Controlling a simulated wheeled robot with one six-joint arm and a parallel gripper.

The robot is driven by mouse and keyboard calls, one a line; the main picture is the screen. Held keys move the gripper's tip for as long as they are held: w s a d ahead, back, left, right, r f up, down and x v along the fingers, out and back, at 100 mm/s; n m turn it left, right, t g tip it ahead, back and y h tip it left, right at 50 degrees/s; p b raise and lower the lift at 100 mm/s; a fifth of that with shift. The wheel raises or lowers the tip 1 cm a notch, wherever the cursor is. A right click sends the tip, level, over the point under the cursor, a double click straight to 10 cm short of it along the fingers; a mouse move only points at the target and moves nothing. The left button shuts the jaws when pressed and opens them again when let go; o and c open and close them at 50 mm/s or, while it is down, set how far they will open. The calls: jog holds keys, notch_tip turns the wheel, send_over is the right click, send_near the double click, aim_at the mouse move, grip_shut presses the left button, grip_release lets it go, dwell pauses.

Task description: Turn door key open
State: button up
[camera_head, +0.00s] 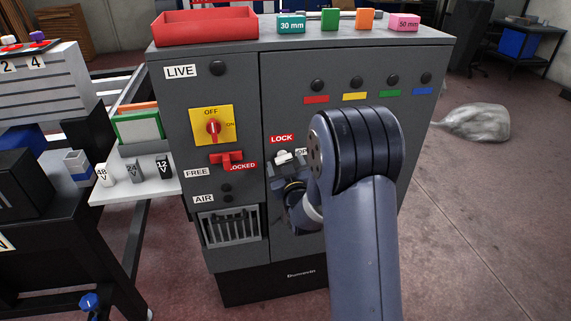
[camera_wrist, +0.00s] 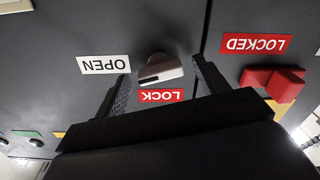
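The door key (camera_wrist: 160,69) is a pale grey knob with a dark slot on the grey cabinet door. In the wrist view it sits between a white OPEN label (camera_wrist: 104,64) and a red LOCK label (camera_wrist: 160,96). The knob lies roughly sideways, slightly tilted. My gripper (camera_wrist: 162,80) is open, with one finger on each side of the key and visible gaps to both. In the head view the key (camera_head: 283,156) shows just above my gripper (camera_head: 287,170), and my arm covers part of the OPEN label.
A red latch handle (camera_head: 227,158) by the LOCKED label is close on the left; it also shows in the wrist view (camera_wrist: 272,82). A yellow rotary switch (camera_head: 212,127) is above it. A red tray (camera_head: 206,27) and several coloured blocks stand on the cabinet top.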

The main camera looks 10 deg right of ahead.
jog(key=c, duration=1)
jog(key=shift+m+b, duration=1.5)
jog(key=shift+b, duration=0.9)
jog(key=o, duration=1)
jog(key=s+b, duration=0.1)
jog(key=s, duration=1)
